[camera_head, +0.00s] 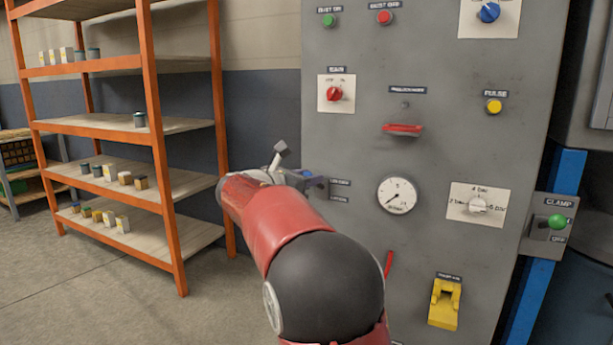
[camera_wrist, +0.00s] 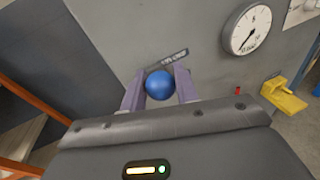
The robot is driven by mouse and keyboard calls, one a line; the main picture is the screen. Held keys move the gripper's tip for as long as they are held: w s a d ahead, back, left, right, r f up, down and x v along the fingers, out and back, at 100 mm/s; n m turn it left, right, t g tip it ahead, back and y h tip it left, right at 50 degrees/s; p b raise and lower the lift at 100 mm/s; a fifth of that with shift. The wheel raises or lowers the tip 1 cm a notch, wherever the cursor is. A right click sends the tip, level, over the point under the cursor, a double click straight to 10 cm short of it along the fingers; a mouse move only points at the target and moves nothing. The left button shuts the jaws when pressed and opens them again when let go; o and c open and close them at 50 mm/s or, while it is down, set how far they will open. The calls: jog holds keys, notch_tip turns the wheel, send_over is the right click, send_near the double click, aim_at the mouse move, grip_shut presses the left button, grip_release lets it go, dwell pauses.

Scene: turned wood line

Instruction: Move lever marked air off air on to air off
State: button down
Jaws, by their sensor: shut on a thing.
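A lever with a blue ball knob (camera_wrist: 159,84) sits between the two fingers of my gripper (camera_wrist: 160,90) in the wrist view, in front of the grey cabinet face. The fingers are shut on the knob from both sides. A small dark label (camera_wrist: 167,70) lies just behind the knob, too blurred to read surely. In the head view my gripper (camera_head: 308,182) is at the cabinet's left side, by two small labels (camera_head: 340,190) that are also hard to read. My red and black arm hides the area below; the lever's shaft is hidden.
An orange shelf rack (camera_head: 160,150) with small cans stands left. Floor between is clear.

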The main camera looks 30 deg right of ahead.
jog(key=c, duration=1.1)
grip_release()
jog(key=shift+r, duration=0.1)
jog(key=v, duration=0.7)
jog(key=shift+a, duration=0.35)
jog(key=shift+s, duration=0.1)
jog(key=s+f+m+g+y, duration=0.1)
jog(key=s+f+m+y, duration=0.35)
jog(key=s, duration=0.45)
jog(key=s+f+m+g+y, duration=0.1)
jog(key=s+f+m+y, duration=0.2)
jog(key=s+f+m, duration=0.45)
jog(key=s+a+f+m+y, duration=0.4)
jog(key=s+a, duration=0.1)
jog(key=s, duration=0.3)
jog(key=s+a+f+m+y, duration=0.4)
jog(key=s+a+f+m, duration=0.1)
jog(key=s, duration=0.3)
jog(key=shift+a+m+t, duration=0.3)
jog(key=shift+a+t, duration=0.1)
jog(key=shift+a, duration=0.4)
